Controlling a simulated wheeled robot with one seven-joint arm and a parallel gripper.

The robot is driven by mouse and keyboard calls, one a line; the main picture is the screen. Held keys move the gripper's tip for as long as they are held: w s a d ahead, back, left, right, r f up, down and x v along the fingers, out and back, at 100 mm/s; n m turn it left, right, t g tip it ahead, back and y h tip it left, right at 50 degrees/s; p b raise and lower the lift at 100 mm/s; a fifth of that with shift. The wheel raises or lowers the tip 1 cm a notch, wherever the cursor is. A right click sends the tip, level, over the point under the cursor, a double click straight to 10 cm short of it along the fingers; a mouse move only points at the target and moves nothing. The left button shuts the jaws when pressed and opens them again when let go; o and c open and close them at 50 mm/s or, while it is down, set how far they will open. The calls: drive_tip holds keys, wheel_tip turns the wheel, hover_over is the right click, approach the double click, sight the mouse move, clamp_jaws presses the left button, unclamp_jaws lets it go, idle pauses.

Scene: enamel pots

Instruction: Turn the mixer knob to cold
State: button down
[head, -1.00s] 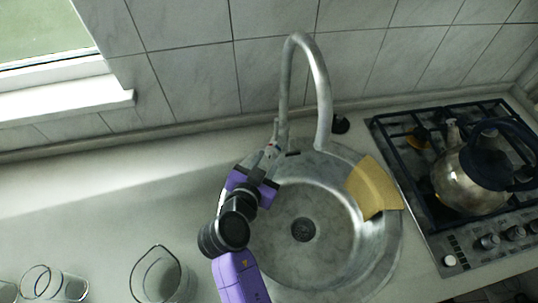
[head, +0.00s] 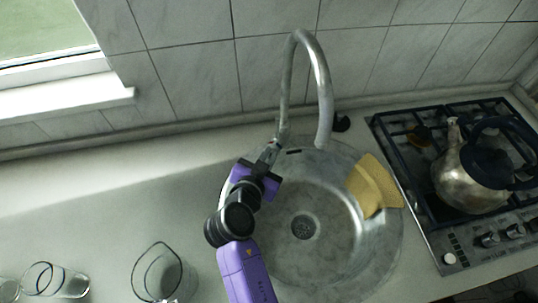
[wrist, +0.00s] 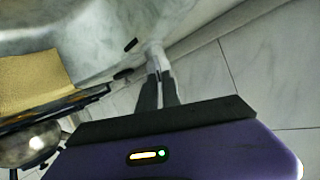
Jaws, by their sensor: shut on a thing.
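The tall grey mixer tap (head: 322,80) stands at the back of the round sink and curves over it. Its small knob (head: 273,142), with a tiny red mark, is low on the left side of the tap base. My gripper (head: 270,153) is shut on the knob from the front left, and its fingers hide most of it. In the wrist view, the dark fingers (wrist: 160,88) close together on the pale end of the knob (wrist: 154,54). I cannot tell the knob's exact angle.
A yellow cloth (head: 375,187) hangs over the sink's (head: 325,260) right rim. A steel kettle (head: 465,180) stands on the gas stove (head: 440,230) at right. Clear glasses (head: 160,272) stand at front left. The tiled wall (head: 190,75) is close behind the tap.

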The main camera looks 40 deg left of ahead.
drive_tip(key=shift+f+b, duration=0.15)
drive_tip(key=shift+b, duration=0.15)
drive_tip(key=m+y+b, duration=0.1)
drive_tip(key=b, duration=0.2)
drive_tip(key=m+b, duration=0.1)
drive_tip(key=b, duration=0.2)
drive_tip(key=d+m+y+b, duration=0.1)
drive_tip(key=b, duration=0.2)
drive_tip(key=shift+w+f+m+y, duration=0.1)
drive_tip(key=shift+f+m+y, duration=0.2)
drive_tip(key=shift+m, duration=0.1)
drive_tip(key=shift+r, duration=0.15)
drive_tip(key=c, duration=1.5)
unclamp_jaws()
drive_tip(key=shift+c, duration=0.2)
drive_tip(key=shift+d, duration=0.1)
